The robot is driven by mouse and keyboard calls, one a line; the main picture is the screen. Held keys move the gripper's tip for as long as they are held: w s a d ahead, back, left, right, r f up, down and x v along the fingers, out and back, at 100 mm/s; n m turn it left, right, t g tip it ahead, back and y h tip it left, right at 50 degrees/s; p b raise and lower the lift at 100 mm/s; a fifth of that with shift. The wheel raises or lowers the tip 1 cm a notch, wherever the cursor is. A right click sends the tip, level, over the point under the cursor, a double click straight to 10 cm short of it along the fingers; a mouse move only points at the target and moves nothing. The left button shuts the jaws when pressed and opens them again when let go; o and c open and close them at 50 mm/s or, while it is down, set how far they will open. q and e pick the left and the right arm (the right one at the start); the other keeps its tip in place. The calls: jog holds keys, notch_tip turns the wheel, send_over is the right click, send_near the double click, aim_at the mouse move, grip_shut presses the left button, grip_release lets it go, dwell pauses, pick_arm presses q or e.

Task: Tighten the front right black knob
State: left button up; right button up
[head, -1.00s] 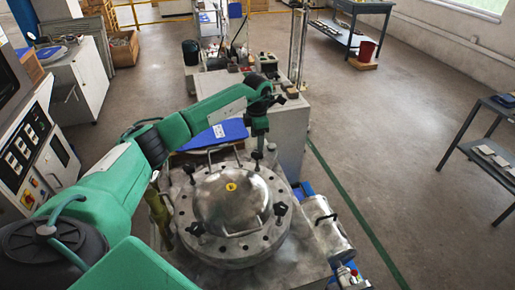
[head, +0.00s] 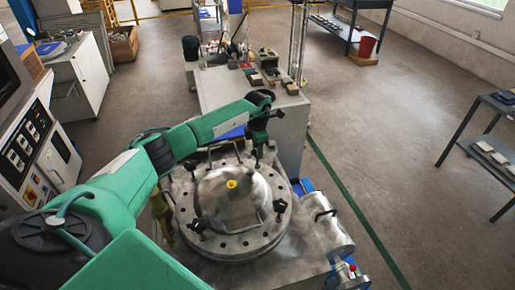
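A round metal vessel lid (head: 232,192) with a domed centre and a yellow mark sits on a ring of bolt holes. The front right black knob (head: 280,207) stands on its rim, with nothing touching it. Another black knob (head: 196,225) is at the front left, and one (head: 189,167) is at the back left. My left gripper (head: 258,150) points down over the back right of the rim, apart from the front right knob. Its fingers are small and dark, and hide whatever knob is there. My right gripper is out of view.
A metal cylinder (head: 328,238) with a handle lies right of the vessel. A bench (head: 285,125) with small blocks stands behind it. A control cabinet (head: 38,140) is at the left. The floor at the right is open before a dark shelf table (head: 490,150).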

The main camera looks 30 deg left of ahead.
pick_arm(q)
jog(key=shift+f+m+b, duration=0.1)
jog(key=shift+m+b, duration=0.4)
jog(key=shift+b, duration=0.25)
jog(key=m+b, duration=0.4)
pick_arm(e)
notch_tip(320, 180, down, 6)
pick_arm(q)
jog(key=m+b, duration=0.2)
jog(key=shift+m, duration=0.3)
jog(key=m+b, duration=0.2)
jog(key=m, duration=0.1)
jog(key=shift+m, duration=0.3)
jog(key=shift+m+b, duration=0.7)
jog(key=shift+m, duration=0.2)
jog(key=m+b, duration=0.1)
jog(key=m, duration=0.2)
jog(key=shift+m, duration=0.3)
jog(key=shift+m+b, duration=0.35)
jog(key=shift+m, duration=0.35)
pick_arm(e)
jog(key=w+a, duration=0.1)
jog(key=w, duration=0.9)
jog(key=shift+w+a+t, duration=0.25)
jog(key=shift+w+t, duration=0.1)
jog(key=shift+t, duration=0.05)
pick_arm(q)
jog(key=shift+r, duration=0.2)
